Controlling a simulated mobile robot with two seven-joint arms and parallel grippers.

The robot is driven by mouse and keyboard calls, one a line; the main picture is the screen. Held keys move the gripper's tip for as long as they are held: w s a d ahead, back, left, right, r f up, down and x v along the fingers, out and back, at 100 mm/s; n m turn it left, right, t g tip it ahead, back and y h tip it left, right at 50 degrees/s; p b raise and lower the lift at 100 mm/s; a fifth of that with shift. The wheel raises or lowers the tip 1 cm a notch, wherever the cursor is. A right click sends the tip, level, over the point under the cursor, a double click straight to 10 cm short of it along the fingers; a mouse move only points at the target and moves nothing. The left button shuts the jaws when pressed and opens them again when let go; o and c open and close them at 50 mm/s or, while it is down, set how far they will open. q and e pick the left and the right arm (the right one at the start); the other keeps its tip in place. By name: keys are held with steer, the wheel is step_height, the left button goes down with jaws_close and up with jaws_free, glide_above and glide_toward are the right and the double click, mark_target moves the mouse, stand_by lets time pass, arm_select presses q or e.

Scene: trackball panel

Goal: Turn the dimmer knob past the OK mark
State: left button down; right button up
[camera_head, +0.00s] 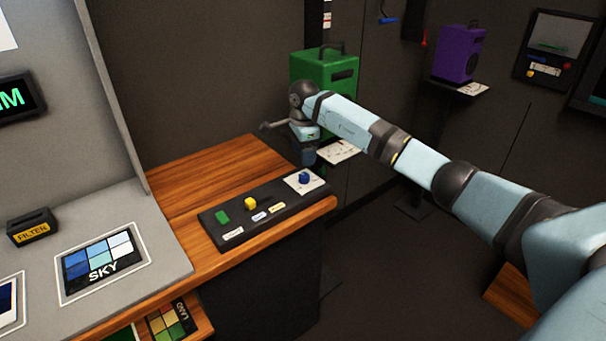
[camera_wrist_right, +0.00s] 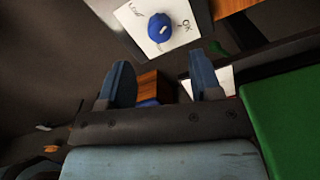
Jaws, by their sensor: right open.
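The dimmer knob (camera_head: 305,178) is a blue round knob on a white card at the right end of a black panel (camera_head: 240,229) on the wooden counter. In the right wrist view the blue knob (camera_wrist_right: 160,27) shows a pale mark on its top, and the letters OK stand on the card (camera_wrist_right: 183,45) beside it. My right gripper (camera_head: 308,157) hangs above and just behind the knob, apart from it. In the right wrist view its two blue fingers (camera_wrist_right: 163,85) are spread with nothing between them. My left gripper is not seen.
A green box with a handle (camera_head: 326,84) stands close behind my right wrist. A grey console with a SKY tile (camera_head: 102,262) stands at left. The counter behind the panel is clear.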

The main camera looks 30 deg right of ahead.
mark_target(304, 175)
step_height(304, 175, down, 7)
steer(key=shift+f, duration=0.1)
stand_by(0.3)
steer(key=c, duration=0.9)
